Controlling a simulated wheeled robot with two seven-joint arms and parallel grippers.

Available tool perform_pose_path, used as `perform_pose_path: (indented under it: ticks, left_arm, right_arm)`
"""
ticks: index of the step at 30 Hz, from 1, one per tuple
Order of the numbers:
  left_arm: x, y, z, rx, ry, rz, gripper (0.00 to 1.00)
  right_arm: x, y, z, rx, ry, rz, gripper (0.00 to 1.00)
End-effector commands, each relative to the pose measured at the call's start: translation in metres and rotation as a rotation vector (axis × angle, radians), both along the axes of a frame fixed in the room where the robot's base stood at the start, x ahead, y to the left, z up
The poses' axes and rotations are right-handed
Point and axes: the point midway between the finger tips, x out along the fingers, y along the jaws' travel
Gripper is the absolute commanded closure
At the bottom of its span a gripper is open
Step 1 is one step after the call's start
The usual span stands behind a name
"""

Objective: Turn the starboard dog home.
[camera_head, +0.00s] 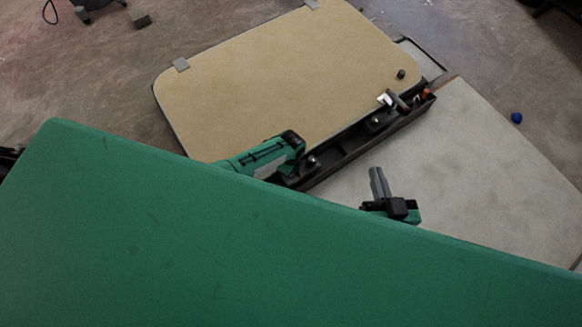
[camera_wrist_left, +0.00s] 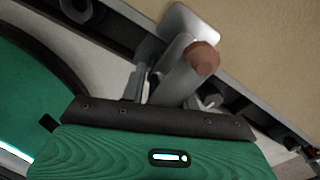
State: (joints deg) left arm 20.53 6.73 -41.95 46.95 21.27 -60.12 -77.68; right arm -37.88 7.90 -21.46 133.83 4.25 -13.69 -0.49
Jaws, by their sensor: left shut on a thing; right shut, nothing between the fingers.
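A tan hatch panel (camera_head: 290,75) with rounded corners lies beyond my green body, with a dark rail (camera_head: 345,152) along its near edge. One dog (camera_head: 396,100), with a pale plate and a grey lever, stands at the rail's right end. My left gripper (camera_head: 297,141) is at the rail's left end. In the left wrist view it is shut on a grey dog lever (camera_wrist_left: 178,82) with a brown tip, beside a pale plate (camera_wrist_left: 190,22). I cannot tell which dog is starboard. My right gripper (camera_head: 379,183) is shut and empty, apart from the rail.
A pale flat surface (camera_head: 490,150) lies right of the rail and is mostly clear. A dark knob (camera_head: 401,74) sits on the panel's right corner. A small blue ball (camera_head: 516,118) lies at the right. My green body covers the foreground.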

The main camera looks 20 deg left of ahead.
Motion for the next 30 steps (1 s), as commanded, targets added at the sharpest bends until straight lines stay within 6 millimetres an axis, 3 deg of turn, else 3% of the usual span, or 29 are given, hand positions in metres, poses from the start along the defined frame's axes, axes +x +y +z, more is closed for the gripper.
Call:
perform_pose_path:
  ticks: [15,16,30]
  left_arm:
    - [-0.0007,-0.0022,-0.0002,-0.004,0.001,0.021,0.92]
    - [-0.0007,-0.0022,-0.0002,-0.004,0.001,0.021,0.63]
    - [-0.0004,-0.0007,0.0077,-0.002,0.001,0.018,0.63]
  right_arm:
    - [-0.0025,0.001,-0.0043,-0.005,0.021,0.005,1.0]
    - [-0.0025,0.001,-0.0043,-0.005,0.021,0.005,1.0]
    - [-0.0044,-0.0006,-0.0071,-0.026,0.063,0.01,1.0]
